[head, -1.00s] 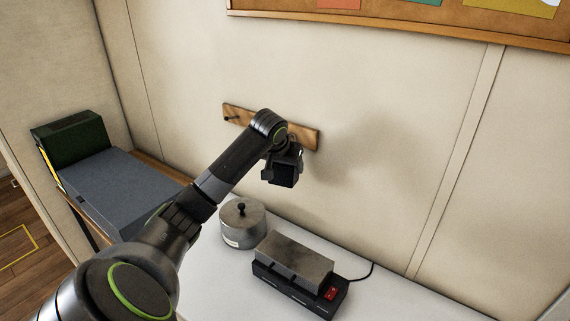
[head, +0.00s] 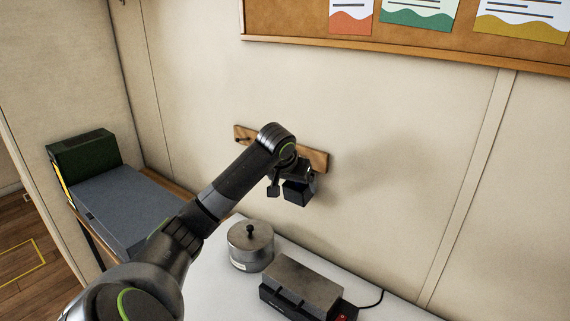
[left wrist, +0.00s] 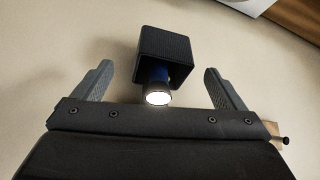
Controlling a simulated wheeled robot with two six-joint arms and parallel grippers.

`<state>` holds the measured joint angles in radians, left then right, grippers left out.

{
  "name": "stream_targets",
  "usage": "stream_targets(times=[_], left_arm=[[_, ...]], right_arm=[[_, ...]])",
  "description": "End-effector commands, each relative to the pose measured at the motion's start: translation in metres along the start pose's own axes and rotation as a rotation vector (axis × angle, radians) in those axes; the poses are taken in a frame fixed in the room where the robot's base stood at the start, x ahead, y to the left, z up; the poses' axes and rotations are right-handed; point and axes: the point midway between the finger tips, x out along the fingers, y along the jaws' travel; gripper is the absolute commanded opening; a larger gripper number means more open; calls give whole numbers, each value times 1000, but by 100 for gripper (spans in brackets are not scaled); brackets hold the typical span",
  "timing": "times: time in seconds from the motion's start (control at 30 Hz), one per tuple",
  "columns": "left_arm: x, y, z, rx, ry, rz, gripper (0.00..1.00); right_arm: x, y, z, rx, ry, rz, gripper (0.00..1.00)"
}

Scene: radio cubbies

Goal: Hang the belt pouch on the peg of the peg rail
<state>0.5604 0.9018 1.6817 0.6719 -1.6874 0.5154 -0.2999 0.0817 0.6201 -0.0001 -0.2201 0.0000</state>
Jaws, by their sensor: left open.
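The belt pouch (head: 297,193) is a dark box below the right part of the wooden peg rail (head: 318,160), close to the wall. In the left wrist view the pouch (left wrist: 165,45) lies between and beyond the fingers, with a gap on each side. A blue item with a bright round end shows at its opening. My left gripper (head: 292,188) is open around the pouch; its spread fingers also show in the left wrist view (left wrist: 158,70). One peg (head: 240,139) shows at the rail's left end. My arm hides the rail's middle, and I cannot see what holds the pouch. My right gripper is out of view.
Below, a white table (head: 215,285) holds a round metal pot (head: 250,248) and a dark device with a grey block (head: 303,283) and a cord. A blue-grey case and green box (head: 85,155) stand left. A notice board (head: 480,50) hangs above.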

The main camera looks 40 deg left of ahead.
Motion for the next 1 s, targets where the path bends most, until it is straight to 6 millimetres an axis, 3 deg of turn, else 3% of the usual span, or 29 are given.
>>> stream_targets(times=[0.3,0.5,0.7,1.0], left_arm=[[-80,-1,-1,3,8,-2,92],[-119,0,0,2,5,-1,92],[-139,0,0,1,3,0,92],[-143,0,0,0,0,0,92]], right_arm=[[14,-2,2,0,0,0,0],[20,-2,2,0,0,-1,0],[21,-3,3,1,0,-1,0],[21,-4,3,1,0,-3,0]])
